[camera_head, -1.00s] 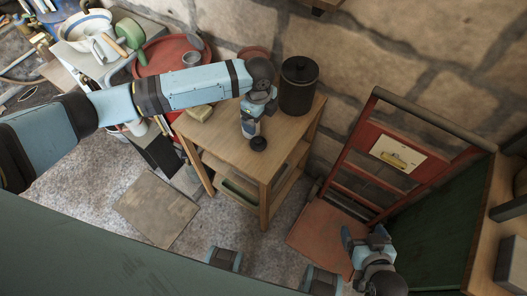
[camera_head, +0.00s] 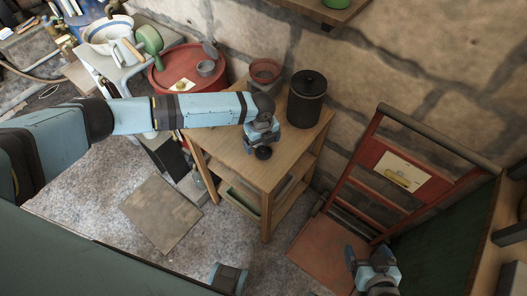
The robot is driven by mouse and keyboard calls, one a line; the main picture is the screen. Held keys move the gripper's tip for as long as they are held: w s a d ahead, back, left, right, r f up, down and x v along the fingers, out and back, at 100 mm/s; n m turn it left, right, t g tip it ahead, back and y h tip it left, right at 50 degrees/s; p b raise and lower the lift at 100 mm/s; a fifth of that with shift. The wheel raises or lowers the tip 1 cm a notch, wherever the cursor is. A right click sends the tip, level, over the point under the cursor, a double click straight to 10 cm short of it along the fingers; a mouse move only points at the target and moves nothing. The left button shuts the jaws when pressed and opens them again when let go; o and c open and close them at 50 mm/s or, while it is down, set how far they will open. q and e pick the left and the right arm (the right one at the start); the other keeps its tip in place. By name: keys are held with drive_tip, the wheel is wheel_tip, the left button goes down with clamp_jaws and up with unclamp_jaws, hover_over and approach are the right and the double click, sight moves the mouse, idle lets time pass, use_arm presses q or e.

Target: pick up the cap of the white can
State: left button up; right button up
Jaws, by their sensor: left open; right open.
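My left gripper (camera_head: 262,138) is open and points down over the front part of the wooden table (camera_head: 224,153). A small black round piece (camera_head: 263,153) that looks like a cap shows right below it, near the table's front edge. I cannot tell whether the fingers touch it. I cannot make out the white can; the gripper may hide it. My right gripper (camera_head: 364,258) is open and empty at the lower right, in front of the red hand truck (camera_head: 316,255), away from the table.
A tall black lidded canister (camera_head: 306,101) stands on the table just right of my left gripper. A terracotta pot (camera_head: 265,71) is at the table's back. A red drum (camera_head: 180,72) with a grey cup (camera_head: 206,69) stands behind left. A cardboard sheet (camera_head: 160,213) lies on the floor.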

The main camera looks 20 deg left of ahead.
sight(263, 149)
use_arm(q)
drive_tip(key=f, duration=0.5)
drive_tip(key=shift+w+d, duration=0.2)
drive_tip(key=shift+w, duration=0.05)
drive_tip(key=c, duration=1)
